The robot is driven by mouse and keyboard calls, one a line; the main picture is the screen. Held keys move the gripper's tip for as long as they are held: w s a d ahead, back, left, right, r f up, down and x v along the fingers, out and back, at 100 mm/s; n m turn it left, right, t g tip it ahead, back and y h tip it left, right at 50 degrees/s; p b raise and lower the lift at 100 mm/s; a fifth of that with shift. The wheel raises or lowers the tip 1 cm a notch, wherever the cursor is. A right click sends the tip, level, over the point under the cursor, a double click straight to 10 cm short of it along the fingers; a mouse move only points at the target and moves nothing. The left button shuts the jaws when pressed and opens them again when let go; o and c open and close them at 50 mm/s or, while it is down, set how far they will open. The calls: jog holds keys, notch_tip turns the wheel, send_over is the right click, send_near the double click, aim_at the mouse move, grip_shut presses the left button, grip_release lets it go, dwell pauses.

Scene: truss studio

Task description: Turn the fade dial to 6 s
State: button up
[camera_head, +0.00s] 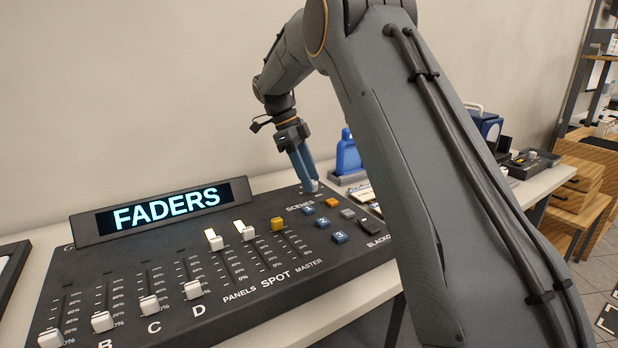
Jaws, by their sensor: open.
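The black lighting console (235,305) lies on the table, with its lit display (165,210) reading "FADERS". My gripper (309,181) points down at the console's far right corner, above the "SCENES" label. Its two blue fingers are close around or just above a small pale knob (314,186), probably the fade dial. The fingers hide most of it, and I cannot tell whether they touch it. Its setting and scale are not readable. The gripper is open.
White faders (193,290) and a yellow fader (277,224) stand up from the console. Blue scene buttons (323,223), an orange button (332,202) and a black button (370,227) lie near the dial. A blue bottle (348,155) stands behind. My arm covers the right middle.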

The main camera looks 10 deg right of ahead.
jog(key=v, duration=0.7)
jog(key=shift+r+b, duration=0.2)
jog(key=shift+b, duration=0.2)
